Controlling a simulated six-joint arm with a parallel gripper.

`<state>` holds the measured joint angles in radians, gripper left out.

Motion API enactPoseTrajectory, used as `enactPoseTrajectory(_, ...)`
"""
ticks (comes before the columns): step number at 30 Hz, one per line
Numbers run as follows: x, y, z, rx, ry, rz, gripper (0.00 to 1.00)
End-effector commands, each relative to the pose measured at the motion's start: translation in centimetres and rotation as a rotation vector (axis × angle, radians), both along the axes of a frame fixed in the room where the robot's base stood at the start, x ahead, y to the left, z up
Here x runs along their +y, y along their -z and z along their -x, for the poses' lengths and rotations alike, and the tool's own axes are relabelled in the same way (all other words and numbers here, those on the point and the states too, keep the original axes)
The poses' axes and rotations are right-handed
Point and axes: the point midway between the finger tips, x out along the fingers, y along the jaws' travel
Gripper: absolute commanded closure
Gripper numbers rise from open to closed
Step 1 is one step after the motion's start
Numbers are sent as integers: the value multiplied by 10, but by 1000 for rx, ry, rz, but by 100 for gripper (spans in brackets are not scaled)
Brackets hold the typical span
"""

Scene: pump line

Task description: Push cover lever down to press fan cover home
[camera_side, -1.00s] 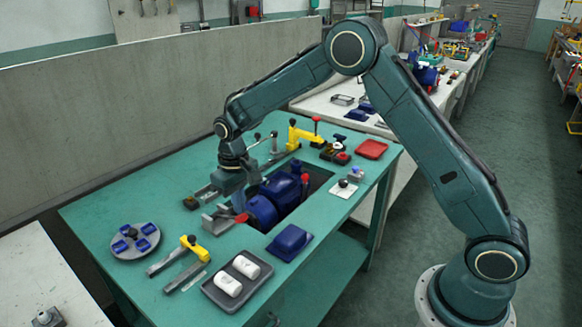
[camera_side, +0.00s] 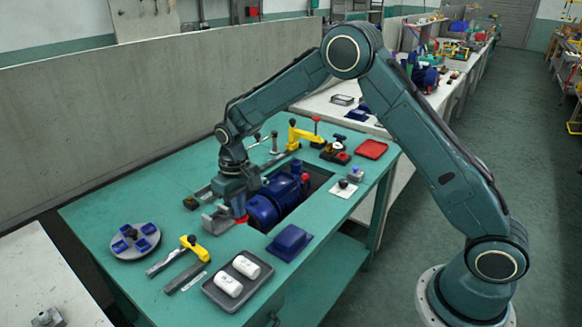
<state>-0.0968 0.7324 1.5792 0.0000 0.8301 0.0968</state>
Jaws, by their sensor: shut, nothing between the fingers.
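The blue pump motor (camera_side: 280,196) lies in the dark opening of the green table. A grey metal fixture (camera_side: 216,220) stands at the motor's left end. A red part (camera_side: 241,219), perhaps the knob of the cover lever, shows just below my gripper (camera_side: 239,210). My gripper is shut with nothing held, pointing down over the left end of the motor. It is at or just above the red part; I cannot tell whether they touch. The lever's arm and the fan cover are mostly hidden behind my gripper or cannot be told apart from the motor.
A yellow-topped clamp (camera_side: 190,243) and a tray with white cylinders (camera_side: 238,279) are at the front left. A round grey plate (camera_side: 134,241) holds blue pieces. A blue block (camera_side: 289,242) lies in front. Another yellow clamp (camera_side: 300,135) and a red tray (camera_side: 372,149) are behind.

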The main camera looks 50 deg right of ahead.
Motion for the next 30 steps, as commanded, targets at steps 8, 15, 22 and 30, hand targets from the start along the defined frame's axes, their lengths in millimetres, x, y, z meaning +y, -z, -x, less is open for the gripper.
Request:
enactPoseTrajectory(8,0,2,0,0,0,0,100)
enactPoseTrajectory(15,0,8,0,0,0,0,100)
enactPoseTrajectory(22,0,10,0,0,0,0,100)
enactPoseTrajectory(30,0,10,0,0,0,0,100)
